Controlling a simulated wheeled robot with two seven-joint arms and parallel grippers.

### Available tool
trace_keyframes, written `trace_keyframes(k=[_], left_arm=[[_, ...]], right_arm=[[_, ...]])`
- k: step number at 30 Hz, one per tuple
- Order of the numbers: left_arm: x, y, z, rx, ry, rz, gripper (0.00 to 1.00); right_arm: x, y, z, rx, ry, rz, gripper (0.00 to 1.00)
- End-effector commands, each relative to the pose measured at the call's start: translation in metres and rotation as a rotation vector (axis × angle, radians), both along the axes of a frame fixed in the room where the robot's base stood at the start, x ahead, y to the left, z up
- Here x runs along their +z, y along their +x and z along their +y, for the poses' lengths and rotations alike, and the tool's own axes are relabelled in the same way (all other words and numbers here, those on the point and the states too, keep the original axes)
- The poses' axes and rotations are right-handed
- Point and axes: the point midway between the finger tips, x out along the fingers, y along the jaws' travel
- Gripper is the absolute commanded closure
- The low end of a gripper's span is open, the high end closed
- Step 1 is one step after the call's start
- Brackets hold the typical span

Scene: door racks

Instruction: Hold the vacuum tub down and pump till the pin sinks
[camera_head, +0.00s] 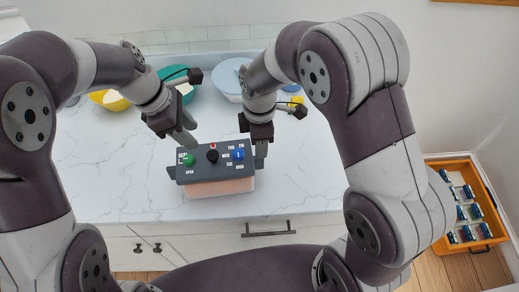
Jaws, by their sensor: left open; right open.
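The vacuum tub (218,187) stands near the front edge of the marble counter. Its pale pinkish body sits under a dark grey lid (217,170). The lid carries a green knob, a black knob with a small red spot, and a blue knob. My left gripper (185,143) is open just above and behind the lid's left end. My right gripper (261,150) is open at the lid's right end. I cannot tell whether either one touches the lid. The pin is too small to make out for certain.
At the back of the counter (110,180) are a yellow bowl (112,102), a teal bowl (178,76) and a pale blue bowl (229,77). The counter left of the tub is clear.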

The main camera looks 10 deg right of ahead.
Motion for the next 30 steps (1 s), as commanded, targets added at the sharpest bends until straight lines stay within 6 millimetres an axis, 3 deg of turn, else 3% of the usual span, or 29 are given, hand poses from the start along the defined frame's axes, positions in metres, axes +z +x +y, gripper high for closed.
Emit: trace_keyframes(k=[6, 10, 15, 22, 26, 29, 30], left_arm=[[0.0, 0.0, 0.0, 0.0, 0.0, 0.0, 0.57], [0.0, 0.0, 0.0, 0.0, 0.0, 0.0, 0.57], [0.0, 0.0, 0.0, 0.0, 0.0, 0.0, 0.57], [0.0, 0.0, 0.0, 0.0, 0.0, 0.0, 0.57], [0.0, 0.0, 0.0, 0.0, 0.0, 0.0, 0.57], [0.0, 0.0, 0.0, 0.0, 0.0, 0.0, 0.57], [0.0, 0.0, 0.0, -0.003, 0.001, -0.001, 0.48]], right_arm=[[-0.053, -0.001, 0.0, -0.002, -0.001, 0.003, 0.55], [-0.073, -0.001, 0.0, -0.003, -0.001, 0.002, 0.55], [-0.084, 0.0, 0.0, -0.003, 0.0, -0.001, 0.55], [-0.085, 0.0, 0.0, -0.003, 0.001, -0.002, 0.55], [-0.085, 0.0, 0.0, -0.003, 0.001, -0.002, 0.98], [-0.085, 0.0, 0.0, -0.003, 0.001, -0.002, 1.0], [-0.085, 0.0, 0.0, -0.003, 0.001, -0.002, 1.0]])
